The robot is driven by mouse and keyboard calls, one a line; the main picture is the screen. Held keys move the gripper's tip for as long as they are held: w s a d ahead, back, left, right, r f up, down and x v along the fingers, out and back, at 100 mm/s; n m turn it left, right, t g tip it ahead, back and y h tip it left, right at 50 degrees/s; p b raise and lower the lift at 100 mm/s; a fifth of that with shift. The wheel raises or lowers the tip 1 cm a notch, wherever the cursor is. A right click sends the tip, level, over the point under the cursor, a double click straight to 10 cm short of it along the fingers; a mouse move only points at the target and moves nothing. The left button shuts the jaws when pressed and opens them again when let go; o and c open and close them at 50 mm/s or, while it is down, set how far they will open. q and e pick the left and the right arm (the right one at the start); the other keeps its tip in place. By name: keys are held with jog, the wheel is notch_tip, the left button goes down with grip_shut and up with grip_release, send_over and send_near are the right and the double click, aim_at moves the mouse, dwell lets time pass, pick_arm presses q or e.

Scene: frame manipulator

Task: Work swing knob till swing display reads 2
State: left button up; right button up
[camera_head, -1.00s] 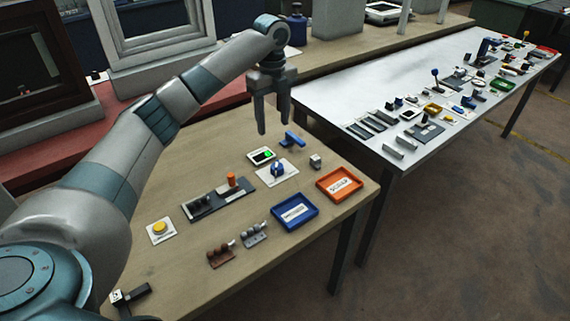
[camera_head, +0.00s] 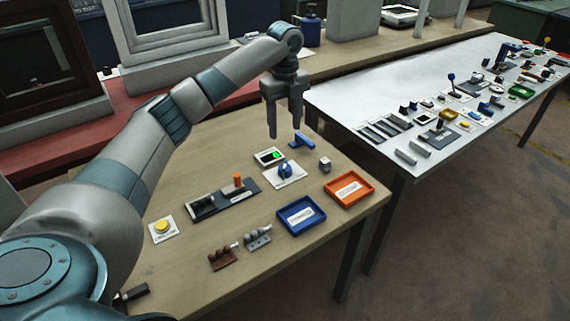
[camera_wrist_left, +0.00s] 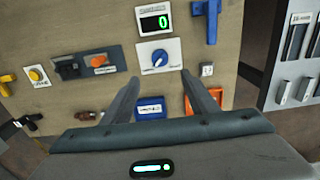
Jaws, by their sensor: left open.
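The swing knob is taken to be the blue knob (camera_head: 285,171) on a white plate; it also shows in the left wrist view (camera_wrist_left: 159,57). Behind it is a small display (camera_head: 270,156), whose green digit reads 0 in the left wrist view (camera_wrist_left: 155,20). The plate's small lettering is too small to read. My left gripper (camera_head: 284,131) points down above the table near the knob and display. It is open and empty, apart from the knob. In the left wrist view its fingers (camera_wrist_left: 160,82) appear below the knob. My right gripper is not in view.
A blue T-shaped handle (camera_head: 302,141) and small grey block (camera_head: 325,164) stand close to the knob. A dark slider panel (camera_head: 222,199), yellow button (camera_head: 162,226), blue tray (camera_head: 301,228) and orange tray (camera_head: 370,187) lie around it. A white table (camera_head: 400,75) adjoins.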

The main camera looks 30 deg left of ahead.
aim_at(285, 165)
pick_arm(q)
notch_tip(285, 165, down, 14)
jog(key=shift+r+p, duration=0.1)
jog(key=shift+p, duration=1)
jog(key=shift+f, duration=0.7)
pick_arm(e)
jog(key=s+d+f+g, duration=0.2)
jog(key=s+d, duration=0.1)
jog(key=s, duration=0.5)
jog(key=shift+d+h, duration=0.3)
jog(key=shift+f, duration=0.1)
